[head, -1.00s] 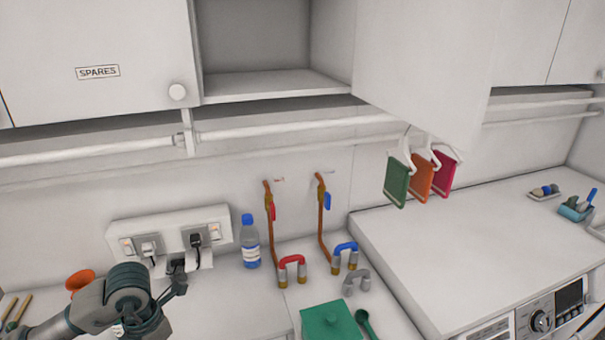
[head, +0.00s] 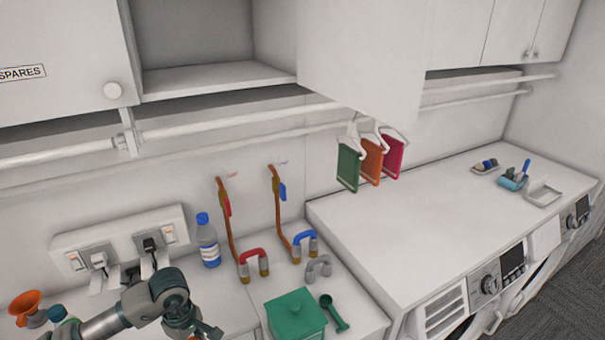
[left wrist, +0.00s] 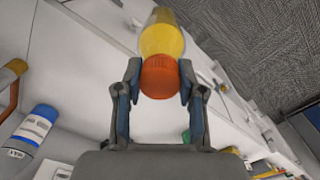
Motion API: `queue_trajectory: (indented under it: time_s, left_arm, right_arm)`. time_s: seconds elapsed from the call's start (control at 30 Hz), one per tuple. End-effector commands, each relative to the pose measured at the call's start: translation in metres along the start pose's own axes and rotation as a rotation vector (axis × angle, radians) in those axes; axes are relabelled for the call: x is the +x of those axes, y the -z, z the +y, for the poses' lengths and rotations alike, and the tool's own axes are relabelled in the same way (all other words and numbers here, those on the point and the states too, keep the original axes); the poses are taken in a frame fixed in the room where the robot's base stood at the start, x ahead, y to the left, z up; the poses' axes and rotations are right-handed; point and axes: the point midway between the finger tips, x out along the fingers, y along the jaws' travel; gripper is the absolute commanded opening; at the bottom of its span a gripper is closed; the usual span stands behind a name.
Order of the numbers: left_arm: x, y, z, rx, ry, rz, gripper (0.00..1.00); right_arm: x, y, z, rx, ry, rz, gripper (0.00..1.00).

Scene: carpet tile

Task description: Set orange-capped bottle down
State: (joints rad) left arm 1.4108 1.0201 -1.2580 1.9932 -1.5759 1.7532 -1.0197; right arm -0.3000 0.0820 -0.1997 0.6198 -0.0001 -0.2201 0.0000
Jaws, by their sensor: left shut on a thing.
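The orange-capped bottle shows in the left wrist view, with its orange cap (left wrist: 160,77) between my fingers and its yellow body (left wrist: 162,38) beyond. My left gripper (left wrist: 160,84) is shut on the cap. In the head view my left gripper (head: 208,331) is at the bottom edge, over the front of the counter. My right gripper is not in view.
On the counter (head: 237,313) stand a blue-capped bottle (head: 208,245), copper pipes with red (head: 253,262) and blue (head: 304,244) handles, a green box (head: 295,316) and a scoop (head: 335,315). An orange funnel (head: 25,304) is far left. The white top (head: 420,215) at right is mostly clear.

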Motion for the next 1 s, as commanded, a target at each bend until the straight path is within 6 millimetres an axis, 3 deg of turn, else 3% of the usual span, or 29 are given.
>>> queue_trajectory:
  time_s: [0.3, 0.5, 0.7, 1.0]
  left_arm:
    - [0.05, -0.029, 0.042, 0.689, 0.002, 0.001, 0.0]
    - [0.072, -0.043, 0.058, 0.997, 0.001, 0.005, 0.0]
    - [0.083, -0.051, 0.065, 1.146, 0.001, 0.007, 0.0]
    - [0.083, -0.051, 0.066, 1.164, 0.001, 0.01, 0.0]
  right_arm:
    - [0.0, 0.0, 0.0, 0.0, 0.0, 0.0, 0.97]
    - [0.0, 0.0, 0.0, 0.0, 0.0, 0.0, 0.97]
    - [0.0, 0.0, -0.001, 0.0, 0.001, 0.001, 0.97]
    - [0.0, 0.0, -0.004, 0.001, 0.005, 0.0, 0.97]
